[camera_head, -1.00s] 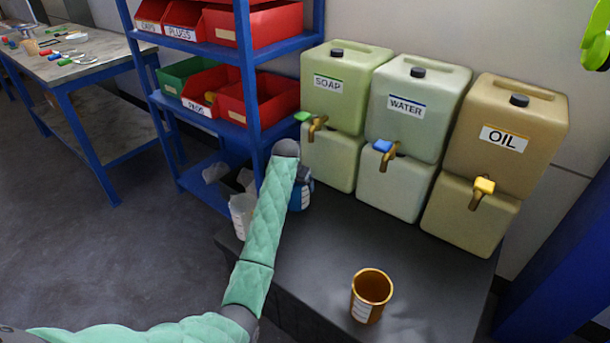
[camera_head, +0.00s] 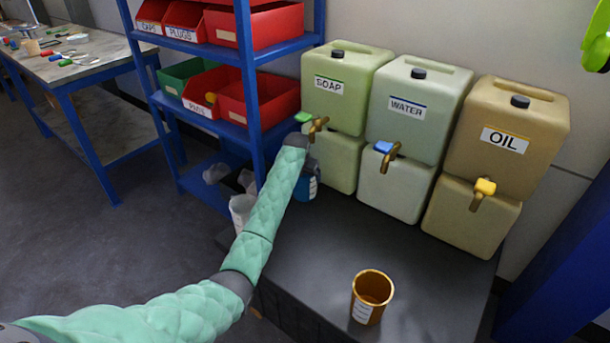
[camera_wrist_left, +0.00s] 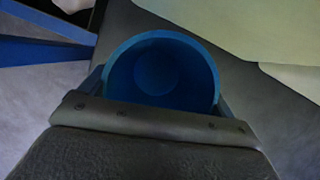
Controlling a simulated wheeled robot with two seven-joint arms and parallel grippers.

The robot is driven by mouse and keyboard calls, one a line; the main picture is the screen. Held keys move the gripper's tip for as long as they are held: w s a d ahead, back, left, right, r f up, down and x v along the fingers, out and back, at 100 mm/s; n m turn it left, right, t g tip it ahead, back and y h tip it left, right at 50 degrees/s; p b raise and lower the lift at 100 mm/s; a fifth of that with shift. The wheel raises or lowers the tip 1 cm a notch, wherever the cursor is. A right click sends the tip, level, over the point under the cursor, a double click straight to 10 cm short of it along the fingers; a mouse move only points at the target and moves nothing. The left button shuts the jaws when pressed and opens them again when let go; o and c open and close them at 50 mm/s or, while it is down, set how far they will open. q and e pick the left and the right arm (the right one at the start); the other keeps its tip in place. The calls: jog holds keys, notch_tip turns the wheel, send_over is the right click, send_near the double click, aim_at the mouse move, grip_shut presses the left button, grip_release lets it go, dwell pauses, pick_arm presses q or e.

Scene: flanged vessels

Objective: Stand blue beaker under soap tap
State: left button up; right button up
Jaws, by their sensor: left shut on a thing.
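The blue beaker (camera_head: 306,187) stands out beyond my left arm in the head view, below the soap tap (camera_head: 317,126); its left part is hidden by the arm. In the left wrist view the beaker (camera_wrist_left: 162,72) is seen from above, open and empty inside. My left gripper (camera_wrist_left: 160,105) is shut on it, with a finger at each side. The soap container (camera_head: 345,90) is pale green with a green tap handle. I cannot tell whether the beaker's base touches the black bench. My right gripper is not in view.
The water container (camera_head: 408,108) and oil container (camera_head: 510,135) stand right of the soap, each with a tap. An orange beaker (camera_head: 371,297) stands at the bench's front. A blue shelf (camera_head: 248,80) with bins stands left. The middle of the black bench (camera_head: 330,245) is clear.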

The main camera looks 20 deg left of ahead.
pick_arm(q)
jog(key=shift+f, duration=0.1)
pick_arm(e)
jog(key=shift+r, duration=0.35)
pick_arm(q)
jog(key=o, duration=0.9)
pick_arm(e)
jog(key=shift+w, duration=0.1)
pick_arm(q)
jog(key=v, duration=0.5)
jog(key=shift+r, duration=0.3)
jog(key=s+a, duration=0.1)
jog(key=s, duration=1.1)
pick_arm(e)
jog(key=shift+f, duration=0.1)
pick_arm(q)
jog(key=shift+f, duration=0.15)
